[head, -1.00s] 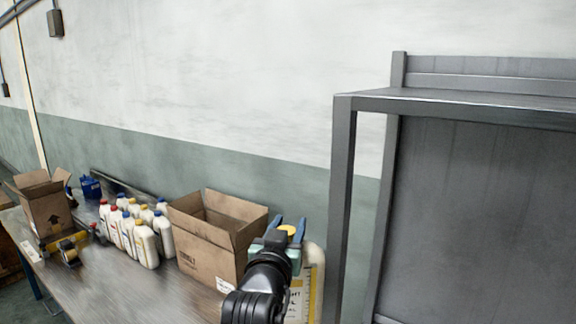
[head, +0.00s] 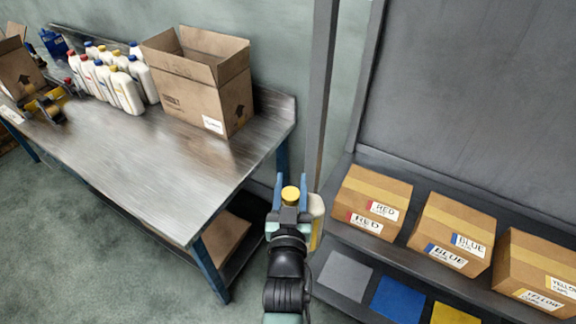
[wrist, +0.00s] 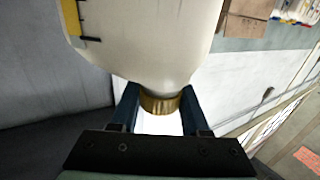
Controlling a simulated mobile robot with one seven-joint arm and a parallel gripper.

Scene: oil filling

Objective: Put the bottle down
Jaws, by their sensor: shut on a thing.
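My gripper (head: 290,196) is shut on a white bottle (head: 315,212) with a yellow cap (head: 291,193). In the head view the arm hides most of this bottle; a strip of its body with a yellow label shows right of the gripper. In the wrist view the bottle (wrist: 145,40) fills the top middle. Its gold-yellow cap (wrist: 160,103) and neck are between the two blue fingers (wrist: 160,108). In the head view the bottle appears in front of the gap between the metal table (head: 165,150) and the shelf rack. I see no surface touching its base.
The rack's shelf (head: 400,245) holds boxes labelled RED (head: 368,203), BLUE (head: 452,235) and YELLOW (head: 540,272). Grey (head: 345,275), blue (head: 398,300) and yellow (head: 455,315) squares lie before them. An open carton (head: 200,85) and several bottles (head: 125,92) stand on the table, whose front is clear.

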